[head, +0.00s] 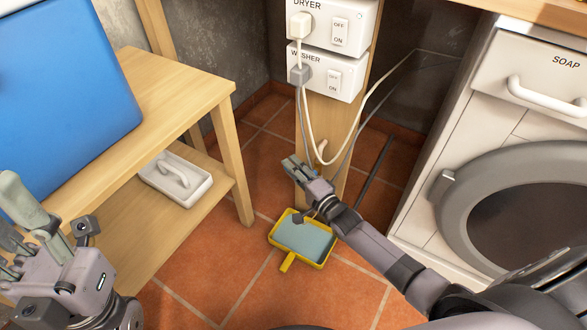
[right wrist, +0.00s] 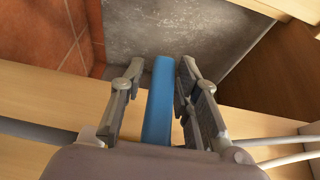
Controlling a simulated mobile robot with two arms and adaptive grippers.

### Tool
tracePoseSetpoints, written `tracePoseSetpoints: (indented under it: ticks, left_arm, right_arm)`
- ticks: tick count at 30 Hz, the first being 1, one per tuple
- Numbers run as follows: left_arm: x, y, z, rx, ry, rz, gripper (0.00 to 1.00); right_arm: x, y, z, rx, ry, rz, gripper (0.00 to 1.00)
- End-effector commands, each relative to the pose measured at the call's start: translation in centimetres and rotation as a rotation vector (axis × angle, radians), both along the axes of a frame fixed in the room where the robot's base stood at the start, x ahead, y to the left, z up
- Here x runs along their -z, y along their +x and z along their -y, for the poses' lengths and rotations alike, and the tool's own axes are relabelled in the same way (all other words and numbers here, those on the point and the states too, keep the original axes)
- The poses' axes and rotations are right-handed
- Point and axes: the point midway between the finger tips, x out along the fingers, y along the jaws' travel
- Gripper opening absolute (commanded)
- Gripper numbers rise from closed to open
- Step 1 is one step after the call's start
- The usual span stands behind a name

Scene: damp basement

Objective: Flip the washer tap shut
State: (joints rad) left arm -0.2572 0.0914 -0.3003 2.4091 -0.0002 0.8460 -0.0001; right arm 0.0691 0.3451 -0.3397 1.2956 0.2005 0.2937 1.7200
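A blue bar-like handle (right wrist: 158,105), which looks like the tap's lever, runs between the two fingers of my right gripper (right wrist: 158,85) in the right wrist view. Narrow gaps show on both sides, so the fingers are around it and not visibly clamped. In the head view my right gripper (head: 296,168) is at the lower part of the wooden post (head: 325,115), with a small bit of blue by its fingers. The tap body is hidden. My left gripper (head: 20,235) is at the left edge, its fingers apart and empty.
Washer (head: 333,78) and dryer (head: 335,22) switch boxes with plugs and hanging cables are above. A yellow tray (head: 272,237) lies on the tiled floor. A wooden bench (head: 190,90) stands left, the washing machine (head: 430,190) right.

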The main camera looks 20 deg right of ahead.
Motion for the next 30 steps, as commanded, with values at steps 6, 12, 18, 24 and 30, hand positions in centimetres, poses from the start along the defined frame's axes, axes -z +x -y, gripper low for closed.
tracePoseSetpoints:
  ticks: [6, 12, 18, 24, 30]
  left_arm:
    - [0.0, 0.0, 0.0, 0.0, 0.0, 0.0, 0.4]
    - [-0.1, 0.0, 0.0, -0.001, -0.001, 0.004, 0.4]
    - [-0.1, 0.0, 0.0, -0.001, -0.001, 0.003, 0.4]
    - [-0.1, 0.0, 0.0, 0.0, -0.001, 0.002, 0.4]
    - [0.0, 0.0, 0.0, 0.0, -0.001, 0.002, 0.4]
  right_arm:
    - [0.0, 0.0, 0.0, 0.0, 0.002, 0.0, 0.38]
    - [0.0, -0.2, 0.0, 0.0, 0.002, 0.0, 0.38]
    - [0.0, -2.7, 0.7, 0.0, 0.003, -0.002, 0.38]
    - [0.0, -7.0, 1.9, 0.0, 0.0, -0.003, 0.38]
    - [-0.1, -10.2, 2.8, -0.001, 0.0, -0.002, 0.38]
